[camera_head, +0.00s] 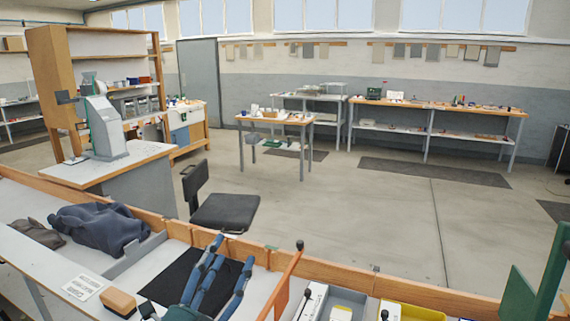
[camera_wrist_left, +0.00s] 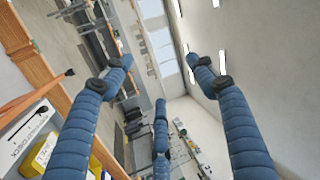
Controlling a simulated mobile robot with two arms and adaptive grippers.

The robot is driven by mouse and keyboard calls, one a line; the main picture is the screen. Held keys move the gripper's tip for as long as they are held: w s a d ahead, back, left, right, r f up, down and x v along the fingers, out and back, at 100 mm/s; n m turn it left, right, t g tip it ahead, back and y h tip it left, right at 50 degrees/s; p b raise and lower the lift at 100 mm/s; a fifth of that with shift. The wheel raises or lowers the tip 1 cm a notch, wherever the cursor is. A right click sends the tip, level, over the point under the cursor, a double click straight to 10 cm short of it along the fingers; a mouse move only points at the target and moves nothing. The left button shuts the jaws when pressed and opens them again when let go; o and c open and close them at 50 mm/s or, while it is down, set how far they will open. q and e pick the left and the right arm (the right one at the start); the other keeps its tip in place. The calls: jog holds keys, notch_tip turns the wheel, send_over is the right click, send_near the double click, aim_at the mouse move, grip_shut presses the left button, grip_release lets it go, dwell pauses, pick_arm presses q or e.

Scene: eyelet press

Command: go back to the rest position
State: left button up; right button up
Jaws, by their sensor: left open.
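My left gripper (camera_head: 222,261) has three blue segmented fingers and rises from the bottom edge of the head view, in front of the black mat (camera_head: 178,272) on the workbench. Its fingers are spread and empty. In the left wrist view the open fingers (camera_wrist_left: 160,78) point out into the room, with nothing between them. My right gripper is in neither view.
A dark blue cloth bundle (camera_head: 98,226) lies on the bench at left. A tan block (camera_head: 118,302) and white card (camera_head: 83,287) lie nearer. An orange bar (camera_head: 281,288) and yellow bin (camera_head: 412,312) stand right of the gripper. A black chair (camera_head: 224,211) stands beyond the bench; open floor follows.

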pick_arm(q)
jog(key=s+a+f+n+g+y, duration=0.3)
jog(key=a+f+n, duration=0.1)
jog(key=f, duration=0.3)
jog(key=s+a+f+n+g+y, duration=0.2)
jog(key=s+a+f+n, duration=0.15)
jog(key=f, duration=0.35)
jog(key=s+a+f+n+g+y, duration=0.3)
jog(key=f+n, duration=0.2)
jog(key=f, duration=0.3)
jog(key=s+d+f+n+g+h, duration=0.15)
jog(key=s+f+g, duration=0.4)
jog(key=s, duration=0.55)
jog(key=s+d+f+n+g, duration=0.1)
jog(key=s+f+n+g, duration=0.4)
jog(key=s, duration=0.6)
notch_tip(320, 180, down, 27)
jog(key=s+m, duration=0.1)
jog(key=m, duration=0.2)
jog(key=s+a+f, duration=0.2)
jog(key=s+f, duration=0.6)
jog(key=s+a+f, duration=0.1)
jog(key=s+f, duration=0.7)
jog(key=s, duration=0.1)
jog(key=shift+s+a+f+g, duration=0.25)
jog(key=shift+a+f+g, duration=0.1)
jog(key=shift+g, duration=0.1)
